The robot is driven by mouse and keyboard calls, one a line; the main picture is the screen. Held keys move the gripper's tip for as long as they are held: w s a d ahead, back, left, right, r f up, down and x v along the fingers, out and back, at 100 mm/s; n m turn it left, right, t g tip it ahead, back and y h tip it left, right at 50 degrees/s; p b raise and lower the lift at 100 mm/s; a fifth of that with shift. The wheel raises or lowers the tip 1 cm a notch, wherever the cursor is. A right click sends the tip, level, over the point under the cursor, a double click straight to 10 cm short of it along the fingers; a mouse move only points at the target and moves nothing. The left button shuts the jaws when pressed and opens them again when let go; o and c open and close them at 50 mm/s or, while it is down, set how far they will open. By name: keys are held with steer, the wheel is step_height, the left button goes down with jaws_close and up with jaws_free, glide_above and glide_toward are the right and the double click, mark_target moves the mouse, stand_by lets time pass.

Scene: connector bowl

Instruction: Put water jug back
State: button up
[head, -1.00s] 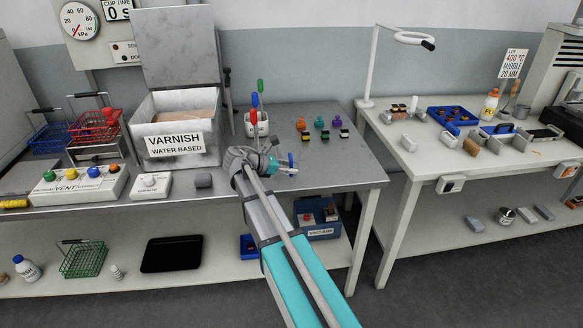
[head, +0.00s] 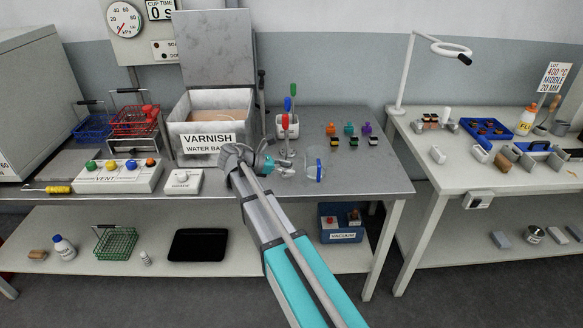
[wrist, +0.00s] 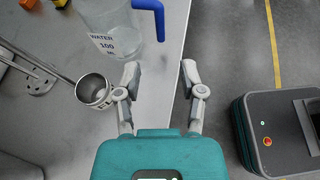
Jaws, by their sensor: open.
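The water jug (head: 313,155) is clear with a blue handle. It stands upright near the front right of the grey bench, just right of my gripper (head: 288,166) in the head view. In the wrist view the jug (wrist: 108,25) shows a label reading "WATER 100 ML", and its blue handle points right, toward the bench edge. The jug's top is cut off in the wrist view.
A metal cup (wrist: 94,91) stands left of my left finger. A varnish tank (head: 205,145), a holder with coloured handles (head: 287,125) and small coloured connectors (head: 348,129) are on the bench. A blue vacuum box (head: 341,224) sits on the shelf below.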

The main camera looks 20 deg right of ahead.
steer(key=shift+s, duration=0.1)
stand_by(0.5)
steer(key=s+a+f+m+y, duration=0.3)
steer(key=s+f+m+y, duration=0.2)
steer(key=s+m, duration=0.3)
steer(key=s+a+f+m+y, duration=0.4)
steer(key=s+f+m+y, duration=0.2)
steer(key=s, duration=0.6)
steer(key=m+y, duration=0.2)
steer(key=m, duration=0.1)
steer(key=shift+f+t+y, duration=0.25)
steer(key=shift+t+y, duration=0.05)
steer(key=shift+t, duration=0.1)
